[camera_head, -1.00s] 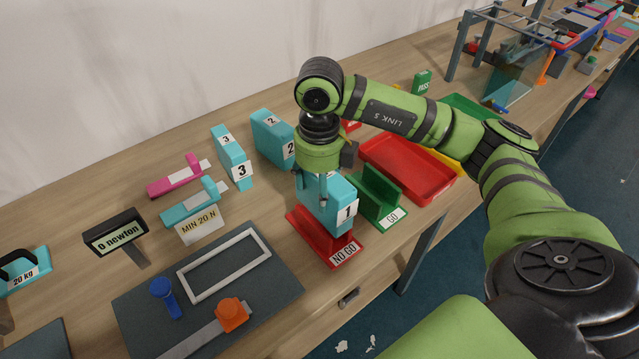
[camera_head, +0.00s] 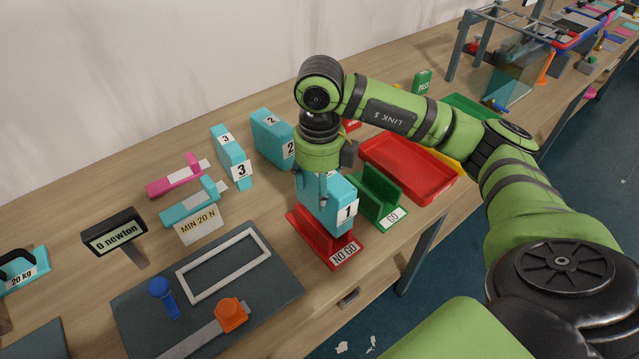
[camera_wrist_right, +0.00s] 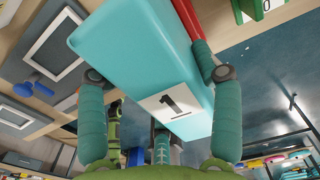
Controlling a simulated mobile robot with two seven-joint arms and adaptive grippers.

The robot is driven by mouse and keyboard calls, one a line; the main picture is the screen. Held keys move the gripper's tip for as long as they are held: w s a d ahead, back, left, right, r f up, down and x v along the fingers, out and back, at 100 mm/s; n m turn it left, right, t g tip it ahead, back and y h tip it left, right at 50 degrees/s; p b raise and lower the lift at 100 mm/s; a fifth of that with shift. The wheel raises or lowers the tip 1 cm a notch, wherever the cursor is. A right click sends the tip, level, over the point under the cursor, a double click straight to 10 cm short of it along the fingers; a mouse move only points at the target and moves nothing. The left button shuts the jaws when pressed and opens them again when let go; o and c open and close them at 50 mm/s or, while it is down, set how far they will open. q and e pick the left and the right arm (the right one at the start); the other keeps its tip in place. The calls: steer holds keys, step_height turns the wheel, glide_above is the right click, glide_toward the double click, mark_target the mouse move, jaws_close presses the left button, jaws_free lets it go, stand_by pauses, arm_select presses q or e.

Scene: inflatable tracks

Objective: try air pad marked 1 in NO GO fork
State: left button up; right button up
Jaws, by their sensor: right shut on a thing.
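The teal air pad marked 1 (camera_head: 335,206) is upright at the red NO GO fork (camera_head: 322,250); its lower part is at the fork's red walls. I cannot tell how deep it sits between them. My right gripper (camera_head: 323,187) is shut on the pad from above. My left gripper is not in view.
The green GO fork (camera_head: 381,196) stands just right of the NO GO fork. Teal pads marked 2 (camera_head: 268,138) and 3 (camera_head: 231,155) stand behind left. A red tray (camera_head: 440,188) lies to the right. A dark mat with a white frame (camera_head: 222,264) lies front left.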

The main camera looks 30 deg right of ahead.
steer(key=shift+f+b, duration=0.75)
steer(key=shift+f, duration=0.1)
stand_by(0.6)
steer(key=shift+r, duration=0.1)
stand_by(0.6)
steer(key=shift+r+p, duration=2)
steer(key=shift+r, duration=0.9)
